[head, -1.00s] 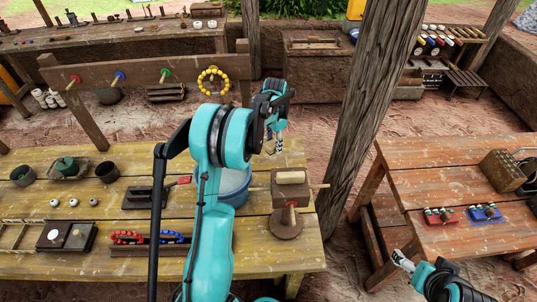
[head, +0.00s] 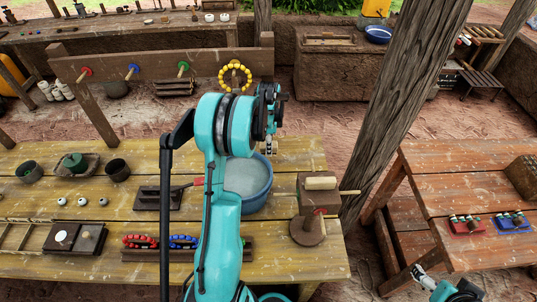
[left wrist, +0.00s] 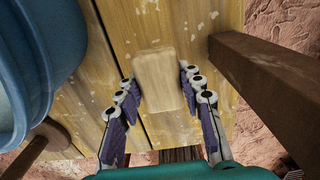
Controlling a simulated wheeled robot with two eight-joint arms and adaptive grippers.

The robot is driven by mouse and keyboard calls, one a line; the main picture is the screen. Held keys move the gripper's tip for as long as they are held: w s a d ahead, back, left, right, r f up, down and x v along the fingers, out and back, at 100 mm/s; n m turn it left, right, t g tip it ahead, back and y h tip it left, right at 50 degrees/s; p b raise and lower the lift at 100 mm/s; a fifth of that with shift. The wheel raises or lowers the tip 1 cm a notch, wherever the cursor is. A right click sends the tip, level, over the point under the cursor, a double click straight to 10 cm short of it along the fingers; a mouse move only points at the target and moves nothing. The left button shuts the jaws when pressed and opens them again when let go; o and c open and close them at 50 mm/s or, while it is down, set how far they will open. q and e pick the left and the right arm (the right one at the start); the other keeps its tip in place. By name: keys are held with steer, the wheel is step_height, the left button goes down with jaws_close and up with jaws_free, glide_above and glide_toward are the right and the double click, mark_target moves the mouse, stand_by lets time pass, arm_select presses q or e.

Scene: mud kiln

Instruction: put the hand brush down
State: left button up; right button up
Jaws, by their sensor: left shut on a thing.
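The hand brush (left wrist: 158,80) shows in the left wrist view as a pale wooden block between the two purple-padded fingers of my left gripper (left wrist: 156,90). The fingers are shut on its sides. Yellow table boards (left wrist: 140,20) lie beneath it; I cannot tell whether it touches them. In the head view my left gripper (head: 268,143) is beyond the blue bucket (head: 262,190), near the yellow table's far edge. The brush is mostly hidden there. My right gripper (head: 419,273) is low at the right, beside the red-brown table; its finger opening is unclear.
The bucket stands close to my left arm. Right of it are a brown block with a pale roller (head: 320,184) and a round wooden piece (head: 307,231). A thick post (head: 410,100) rises between the tables. A trowel-like tool (head: 158,197) lies left of the bucket.

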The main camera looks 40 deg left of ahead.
arm_select(q)
steer(key=shift+a+f+b, duration=0.1)
steer(key=shift+f+b, duration=0.7)
steer(key=shift+f, duration=1.25)
steer(key=o, duration=1.3)
steer(key=shift+f, duration=0.1)
step_height(320, 180, up, 12)
steer(key=p, duration=0.3)
steer(key=shift+r+p, duration=0.2)
steer(key=shift+p, duration=0.15)
